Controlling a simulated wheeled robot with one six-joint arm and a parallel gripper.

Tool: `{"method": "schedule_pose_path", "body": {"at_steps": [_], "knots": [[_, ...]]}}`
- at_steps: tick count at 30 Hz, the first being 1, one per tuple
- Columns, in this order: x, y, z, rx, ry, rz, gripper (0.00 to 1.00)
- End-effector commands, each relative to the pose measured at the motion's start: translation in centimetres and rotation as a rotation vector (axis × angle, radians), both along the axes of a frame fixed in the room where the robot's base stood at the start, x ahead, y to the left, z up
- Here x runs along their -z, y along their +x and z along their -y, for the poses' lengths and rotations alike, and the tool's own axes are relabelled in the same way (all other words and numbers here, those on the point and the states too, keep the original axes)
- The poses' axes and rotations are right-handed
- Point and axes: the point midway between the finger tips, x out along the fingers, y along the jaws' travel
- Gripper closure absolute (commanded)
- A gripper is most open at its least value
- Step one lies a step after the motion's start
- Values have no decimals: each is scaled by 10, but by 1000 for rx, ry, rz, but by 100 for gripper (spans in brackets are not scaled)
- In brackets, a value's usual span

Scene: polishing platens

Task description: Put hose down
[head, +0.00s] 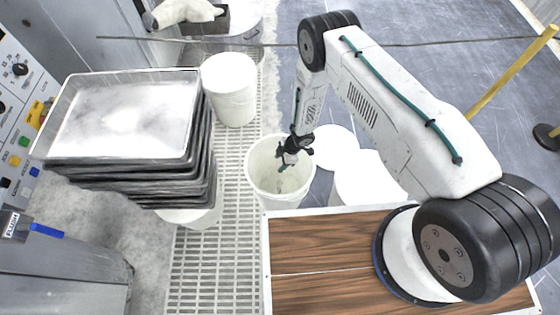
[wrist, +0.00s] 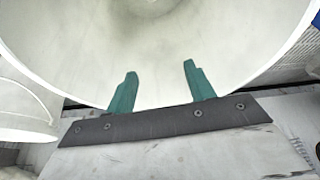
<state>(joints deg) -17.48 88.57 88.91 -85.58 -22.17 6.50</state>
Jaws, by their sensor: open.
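My gripper (head: 284,168) hangs over the open mouth of a white bucket (head: 262,196), close to its rim. In the wrist view its two green fingers (wrist: 158,72) stand apart with nothing between them. The pale inside of the bucket (wrist: 100,45) fills the view beyond them. I cannot make out a hose for sure. A thin dark line (head: 420,43) crosses the top of the head view, and I cannot tell whether it is a hose or a cable. A white, nozzle-like thing (head: 185,12) lies at the top left.
A stack of grey trays (head: 175,178) stands left of the grating (head: 232,245). A lidded white bucket (head: 230,90) stands behind, and other white containers (head: 362,180) stand right of the open one. A yellow pole (head: 512,75) rises at the right. Blue-grey floor (head: 430,75) lies open behind.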

Motion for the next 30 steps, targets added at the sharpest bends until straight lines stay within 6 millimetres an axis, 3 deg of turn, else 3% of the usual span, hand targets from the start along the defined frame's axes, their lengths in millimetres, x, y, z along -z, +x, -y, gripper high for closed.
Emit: {"method": "schedule_pose_path", "body": {"at_steps": [9, 24, 28, 30], "knots": [[0, 4, 34, 1, 0, 0, 46], [-2, 7, 35, 3, -2, 3, 46], [-26, 32, 39, 41, -26, 42, 46], [-54, 58, 44, 87, -54, 82, 46]]}}
